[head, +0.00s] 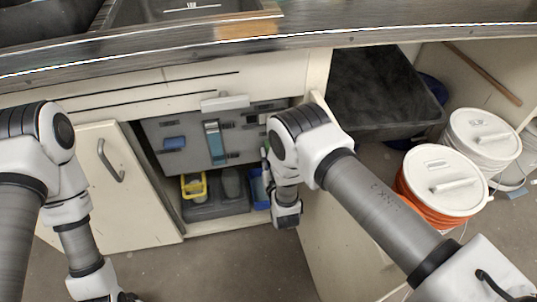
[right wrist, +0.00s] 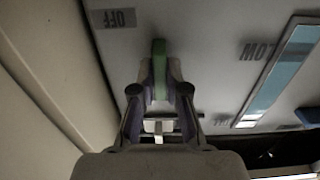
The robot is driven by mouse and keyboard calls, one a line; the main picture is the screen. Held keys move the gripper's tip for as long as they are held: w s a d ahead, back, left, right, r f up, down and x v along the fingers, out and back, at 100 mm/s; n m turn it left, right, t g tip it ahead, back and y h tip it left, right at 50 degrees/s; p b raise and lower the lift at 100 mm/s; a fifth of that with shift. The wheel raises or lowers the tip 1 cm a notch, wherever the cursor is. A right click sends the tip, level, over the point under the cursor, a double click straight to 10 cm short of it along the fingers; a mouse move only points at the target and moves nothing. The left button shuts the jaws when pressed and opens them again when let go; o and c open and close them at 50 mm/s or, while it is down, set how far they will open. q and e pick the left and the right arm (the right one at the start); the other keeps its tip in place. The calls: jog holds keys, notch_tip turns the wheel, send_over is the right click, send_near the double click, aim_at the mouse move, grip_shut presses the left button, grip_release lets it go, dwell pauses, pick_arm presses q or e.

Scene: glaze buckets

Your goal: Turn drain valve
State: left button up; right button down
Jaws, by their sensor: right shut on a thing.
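The drain valve's green handle (right wrist: 159,72) shows in the right wrist view, standing out from a grey panel near an upside-down "OFF" label (right wrist: 113,18). My right gripper (right wrist: 160,85) has its fingers on both sides of the handle and is shut on it. In the head view the grey panel (head: 190,150) sits inside the open cabinet, and my right gripper (head: 266,168) is at its right side.
A blue gauge strip (head: 214,142) is on the panel. Below are a yellow item (head: 193,187) and a blue item (head: 258,188). Cabinet doors stand open at left (head: 110,190) and right (head: 340,240). Lidded buckets (head: 445,180) stand right. The cabinet wall (right wrist: 45,70) is close beside the gripper.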

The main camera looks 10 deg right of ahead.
jog(key=c, duration=1.2)
grip_release()
jog(key=s, duration=1.2)
jog(key=shift+f, duration=0.1)
